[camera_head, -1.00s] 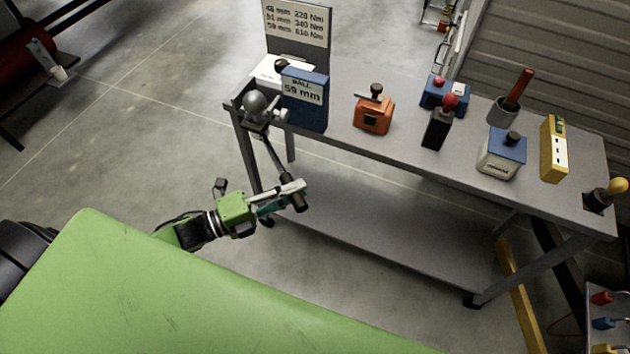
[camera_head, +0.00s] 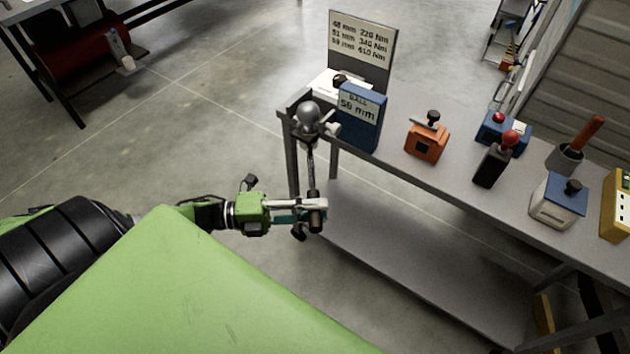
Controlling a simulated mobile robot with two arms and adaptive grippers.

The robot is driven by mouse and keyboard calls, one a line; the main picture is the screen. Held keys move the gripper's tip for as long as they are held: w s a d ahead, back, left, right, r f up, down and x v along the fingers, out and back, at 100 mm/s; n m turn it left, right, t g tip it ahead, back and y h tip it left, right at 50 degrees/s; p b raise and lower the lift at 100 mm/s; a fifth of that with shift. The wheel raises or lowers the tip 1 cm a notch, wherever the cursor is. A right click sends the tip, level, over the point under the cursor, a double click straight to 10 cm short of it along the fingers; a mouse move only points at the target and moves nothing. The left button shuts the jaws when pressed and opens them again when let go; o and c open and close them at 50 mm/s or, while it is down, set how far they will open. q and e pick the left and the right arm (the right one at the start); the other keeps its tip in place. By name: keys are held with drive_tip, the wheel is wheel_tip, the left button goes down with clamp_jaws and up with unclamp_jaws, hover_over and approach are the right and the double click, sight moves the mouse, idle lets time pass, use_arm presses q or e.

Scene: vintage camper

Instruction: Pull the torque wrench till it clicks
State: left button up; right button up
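The torque wrench (camera_head: 311,170) runs from a grey hitch ball (camera_head: 307,117) at the bench's near left corner down the picture to a dark handle. My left gripper (camera_head: 314,212) comes in from the left with its fingers around the handle and looks shut on it. The fingers partly hide the handle. A blue box (camera_head: 360,128) reading "BALL 59 mm" stands beside the ball. A grey sign (camera_head: 361,50) behind it lists 48, 51 and 59 mm with Nm values; the 59 mm line seems to read 410 Nm. My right gripper is not in view.
The grey workbench (camera_head: 400,165) carries an orange device (camera_head: 427,142), a black device with a red knob (camera_head: 497,160), a blue-and-white box (camera_head: 557,202) and a yellow box (camera_head: 617,205). Bare floor (camera_head: 180,130) lies left of the wrench.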

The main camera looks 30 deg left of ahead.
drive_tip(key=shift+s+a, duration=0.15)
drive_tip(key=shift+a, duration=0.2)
use_arm(q)
drive_tip(key=shift+s+a, duration=0.15)
drive_tip(key=v, duration=1.1)
drive_tip(key=shift+s+a, duration=0.2)
drive_tip(key=shift+a, duration=0.05)
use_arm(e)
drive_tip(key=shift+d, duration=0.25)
